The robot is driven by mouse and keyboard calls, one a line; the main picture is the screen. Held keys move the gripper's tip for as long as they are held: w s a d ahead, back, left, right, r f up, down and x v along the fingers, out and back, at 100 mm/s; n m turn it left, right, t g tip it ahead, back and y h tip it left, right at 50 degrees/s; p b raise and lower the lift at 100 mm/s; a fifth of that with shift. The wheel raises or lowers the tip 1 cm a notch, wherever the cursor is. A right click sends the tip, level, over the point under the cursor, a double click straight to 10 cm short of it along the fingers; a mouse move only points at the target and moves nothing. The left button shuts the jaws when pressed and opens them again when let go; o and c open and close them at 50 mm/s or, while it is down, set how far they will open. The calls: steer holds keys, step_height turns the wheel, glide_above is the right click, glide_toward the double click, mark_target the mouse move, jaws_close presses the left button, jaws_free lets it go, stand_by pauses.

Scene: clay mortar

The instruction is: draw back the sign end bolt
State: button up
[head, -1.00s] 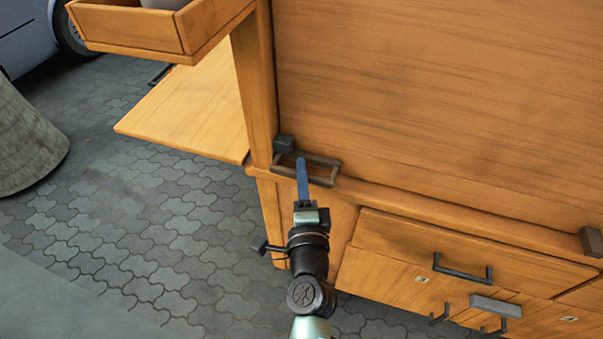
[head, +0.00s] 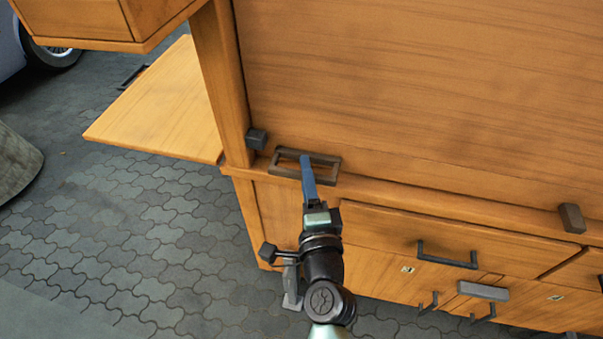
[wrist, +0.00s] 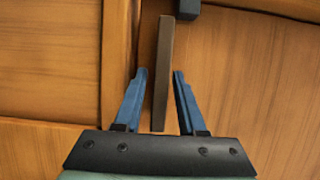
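The dark rectangular loop (head: 332,178), which looks like the bolt's handle, lies on the ledge at the lower left corner of a large wooden panel (head: 420,90). A small dark block (head: 256,138) sits just left of it by the post, with a gap between. My gripper (head: 305,160) reaches the loop from the front; its blue fingers overlap the loop's middle. In the wrist view, one brown bar of the loop (wrist: 162,70) stands between the two fingers (wrist: 161,72). Thin gaps show on both sides, so the gripper is open around it. Fingertip depth is unclear.
Drawers with dark handles (head: 447,258) lie below the ledge at right. Another dark block (head: 572,218) sits on the ledge farther right. A wooden side shelf (head: 160,105) juts out at left, under a wooden box (head: 90,22). Paving (head: 130,240) is clear at left.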

steer(key=shift+o, duration=0.6)
steer(key=shift+a, duration=0.15)
steer(key=s+d+b, duration=0.1)
steer(key=s+b, duration=0.2)
steer(key=s, duration=1)
